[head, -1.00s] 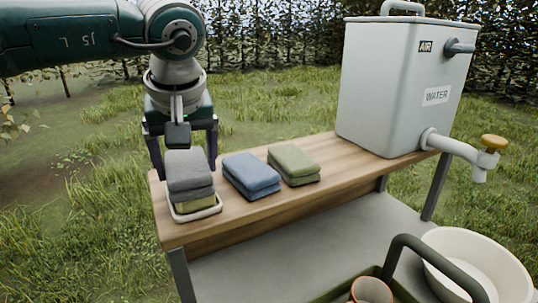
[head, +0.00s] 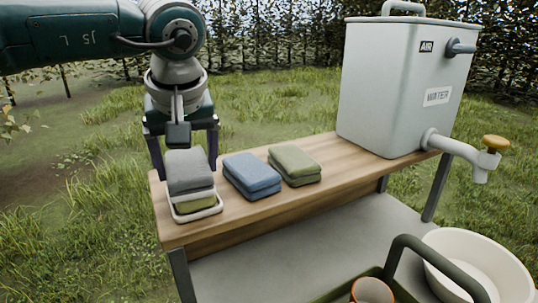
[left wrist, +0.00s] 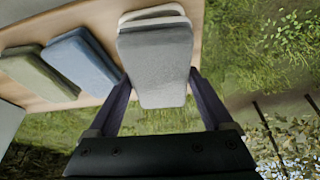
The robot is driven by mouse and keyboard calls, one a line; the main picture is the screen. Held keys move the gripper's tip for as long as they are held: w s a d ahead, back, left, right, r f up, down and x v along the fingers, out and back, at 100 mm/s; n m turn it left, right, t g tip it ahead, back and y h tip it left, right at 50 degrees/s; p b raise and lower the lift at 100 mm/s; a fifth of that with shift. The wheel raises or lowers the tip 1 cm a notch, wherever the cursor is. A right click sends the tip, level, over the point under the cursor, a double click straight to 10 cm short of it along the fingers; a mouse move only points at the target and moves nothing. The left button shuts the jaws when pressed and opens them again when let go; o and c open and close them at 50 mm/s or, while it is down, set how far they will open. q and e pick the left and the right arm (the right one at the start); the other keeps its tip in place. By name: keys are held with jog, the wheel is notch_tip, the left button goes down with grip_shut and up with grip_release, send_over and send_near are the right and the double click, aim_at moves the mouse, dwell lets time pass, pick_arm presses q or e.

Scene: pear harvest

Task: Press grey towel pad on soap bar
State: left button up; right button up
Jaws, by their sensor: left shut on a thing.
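The folded grey towel pad (head: 187,167) is between the fingers of my left gripper (head: 186,152), at the left end of the wooden shelf. The gripper is shut on it. The pad sits over the yellow-green soap bar (head: 195,203), which lies in a white dish (head: 207,213). Only the near part of the soap shows below the pad. I cannot tell if pad and soap touch. In the left wrist view, the grey pad (left wrist: 158,65) fills the space between the fingers, with the pale dish rim (left wrist: 152,12) beyond it. My right gripper is not in view.
A blue folded towel (head: 252,175) and a green folded towel (head: 294,163) lie right of the dish on the wooden shelf (head: 250,212). A grey water tank (head: 395,90) with a tap stands further right. A white basin (head: 490,265) and a dark green handle (head: 420,245) are lower right.

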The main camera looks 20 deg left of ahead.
aim_at(188, 161)
pick_arm(q)
jog(key=shift+r+p, duration=2.45)
jog(key=shift+r, duration=1.05)
jog(key=shift+d, duration=0.1)
